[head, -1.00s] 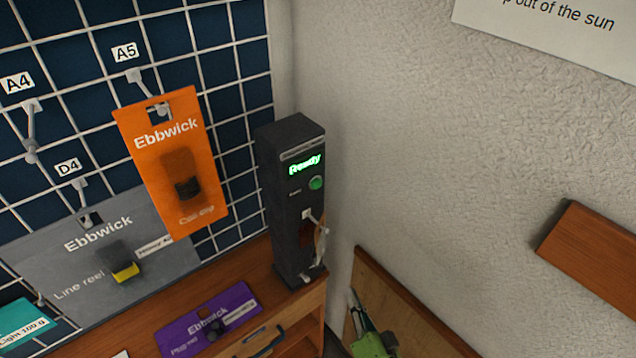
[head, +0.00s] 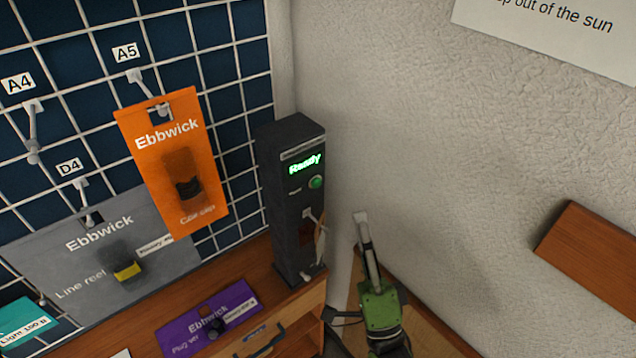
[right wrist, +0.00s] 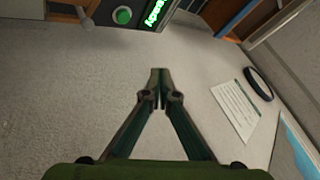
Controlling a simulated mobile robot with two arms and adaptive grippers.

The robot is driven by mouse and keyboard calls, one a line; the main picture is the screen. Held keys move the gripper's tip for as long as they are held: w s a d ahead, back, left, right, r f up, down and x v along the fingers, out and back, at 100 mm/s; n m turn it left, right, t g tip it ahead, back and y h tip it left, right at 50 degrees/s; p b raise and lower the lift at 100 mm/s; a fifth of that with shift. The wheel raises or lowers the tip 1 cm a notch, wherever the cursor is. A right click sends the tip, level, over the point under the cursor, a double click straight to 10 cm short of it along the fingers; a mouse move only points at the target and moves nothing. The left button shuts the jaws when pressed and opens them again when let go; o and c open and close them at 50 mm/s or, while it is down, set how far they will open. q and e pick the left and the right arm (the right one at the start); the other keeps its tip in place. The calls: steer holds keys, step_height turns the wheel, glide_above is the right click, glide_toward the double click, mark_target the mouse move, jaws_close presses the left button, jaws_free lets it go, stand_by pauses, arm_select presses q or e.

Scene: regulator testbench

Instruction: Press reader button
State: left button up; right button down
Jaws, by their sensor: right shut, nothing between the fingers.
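The reader (head: 292,205) is a tall dark grey box standing at the right end of the wooden shelf. Its display shows green "Ready" text. The round green reader button (head: 316,182) sits just below the display. In the right wrist view the button (right wrist: 122,16) shows at the top, upside down, left of the lit text. My right gripper (head: 361,216) is green with grey fingers, shut and empty. It points up, right of the reader and lower than the button, apart from it. In the right wrist view its fingertips (right wrist: 159,74) meet below the button. My left gripper is not in view.
An orange Ebbwick card (head: 185,210) hangs on the wire grid left of the reader. A grey card (head: 60,255) and a purple card (head: 180,335) are lower left. A rough white wall (head: 430,130) stands behind my right gripper. A wooden piece (head: 595,245) juts out at right.

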mark_target(316, 183)
steer(key=w+a+b, duration=0.3)
steer(key=w+a, duration=0.2)
steer(key=w, duration=0.2)
steer(key=shift+w, duration=0.15)
stand_by(0.3)
steer(key=shift+w+a+b, duration=0.1)
steer(key=shift+a+b, duration=0.1)
steer(key=shift+b, duration=0.1)
stand_by(1.1)
steer(key=shift+w+a, duration=0.1)
steer(key=shift+w, duration=0.05)
steer(key=shift+w+a+r+b, duration=0.2)
steer(key=shift+a+r+b, duration=0.1)
steer(key=shift+b, duration=0.2)
stand_by(1.5)
steer(key=shift+f, duration=0.1)
